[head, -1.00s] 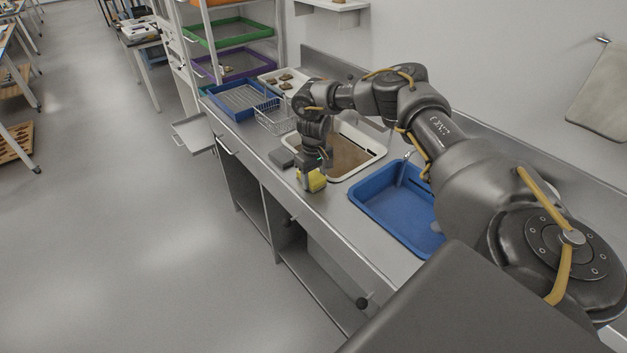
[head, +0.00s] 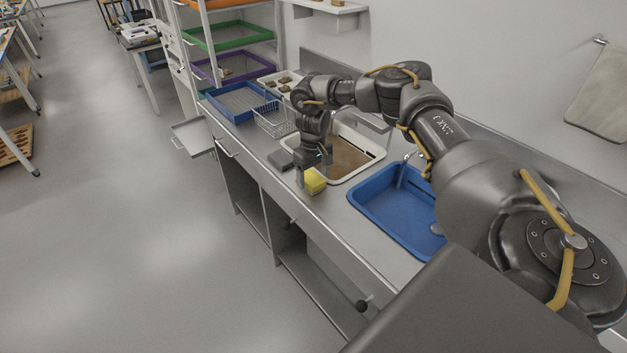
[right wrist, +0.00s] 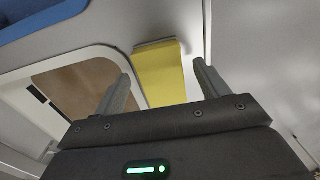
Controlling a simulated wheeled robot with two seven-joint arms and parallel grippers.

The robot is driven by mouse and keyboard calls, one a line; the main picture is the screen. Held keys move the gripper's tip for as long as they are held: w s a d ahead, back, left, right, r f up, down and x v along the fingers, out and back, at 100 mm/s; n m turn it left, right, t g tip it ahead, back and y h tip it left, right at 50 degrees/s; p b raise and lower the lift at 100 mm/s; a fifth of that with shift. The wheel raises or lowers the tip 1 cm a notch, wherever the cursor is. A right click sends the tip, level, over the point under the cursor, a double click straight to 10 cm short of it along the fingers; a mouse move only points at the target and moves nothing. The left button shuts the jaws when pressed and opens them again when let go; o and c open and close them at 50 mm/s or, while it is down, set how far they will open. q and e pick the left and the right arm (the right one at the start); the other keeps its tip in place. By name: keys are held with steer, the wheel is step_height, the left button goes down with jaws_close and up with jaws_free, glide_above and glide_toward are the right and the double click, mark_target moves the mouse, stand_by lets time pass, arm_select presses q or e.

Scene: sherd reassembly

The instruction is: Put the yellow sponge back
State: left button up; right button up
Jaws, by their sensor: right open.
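The yellow sponge (head: 315,182) lies on the steel counter near its front edge, just in front of the white-rimmed basin with a brown inside (head: 352,177). In the right wrist view the sponge (right wrist: 160,80) shows beyond and between the two spread fingers of the gripper (right wrist: 162,70). The gripper is open and holds nothing. I cannot tell whether a finger touches the sponge. My left gripper is not in view.
A dark grey block (head: 281,160) lies on the counter to the left. A blue basin (head: 383,227) is to the right. A wire basket (head: 272,127) and a blue tray (head: 216,96) stand farther back. The counter's front edge is close to the sponge.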

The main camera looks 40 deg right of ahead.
mark_target(313, 179)
step_height(313, 179, up, 10)
stand_by(0.3)
steer(key=shift+r, duration=0.1)
stand_by(0.3)
